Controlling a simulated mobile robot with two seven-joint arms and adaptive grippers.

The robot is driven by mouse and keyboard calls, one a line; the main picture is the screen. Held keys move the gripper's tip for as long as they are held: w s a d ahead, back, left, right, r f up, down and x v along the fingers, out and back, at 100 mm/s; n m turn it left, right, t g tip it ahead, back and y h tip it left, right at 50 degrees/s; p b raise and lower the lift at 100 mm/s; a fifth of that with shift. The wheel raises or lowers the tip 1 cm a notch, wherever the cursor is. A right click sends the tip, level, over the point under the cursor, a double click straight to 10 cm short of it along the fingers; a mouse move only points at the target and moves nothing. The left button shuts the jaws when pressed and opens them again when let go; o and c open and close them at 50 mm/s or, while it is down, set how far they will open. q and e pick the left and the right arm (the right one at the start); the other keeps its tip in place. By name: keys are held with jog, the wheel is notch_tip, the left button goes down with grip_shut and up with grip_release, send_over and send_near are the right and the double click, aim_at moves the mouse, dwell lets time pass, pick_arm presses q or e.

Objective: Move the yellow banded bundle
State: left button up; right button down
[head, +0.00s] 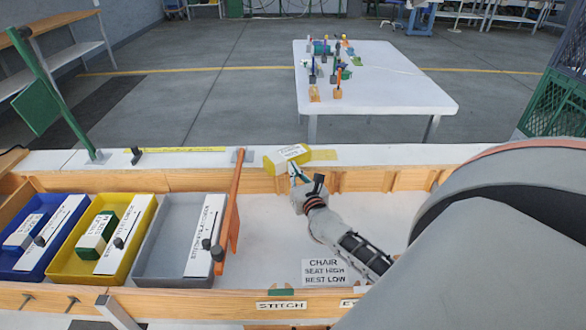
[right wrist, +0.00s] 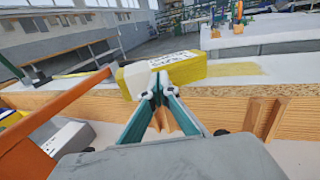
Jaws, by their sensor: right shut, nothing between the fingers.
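The yellow banded bundle (head: 283,161) is a yellow block with a white printed band. It lies at the back of the bench, on the white ledge by the wooden rail, beside a flat yellow patch (head: 323,155). In the right wrist view the bundle (right wrist: 188,68) is just beyond my fingertips, with a pale part at its left. My right gripper (head: 296,172) is shut and empty in front of it; its teal fingers (right wrist: 156,84) meet at the tips. Whether they touch the bundle I cannot tell. My left gripper is not in view.
Blue (head: 18,265), yellow (head: 68,268) and grey (head: 160,270) bins stand at the left. A green block (head: 96,232) lies in the yellow bin.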

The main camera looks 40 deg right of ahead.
aim_at(287, 158)
jog(key=shift+w, duration=0.25)
jog(key=shift+b+x, duration=0.5)
jog(key=shift+x, duration=2.3)
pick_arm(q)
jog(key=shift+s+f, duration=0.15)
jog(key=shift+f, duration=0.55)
pick_arm(e)
jog(key=shift+s, duration=0.1)
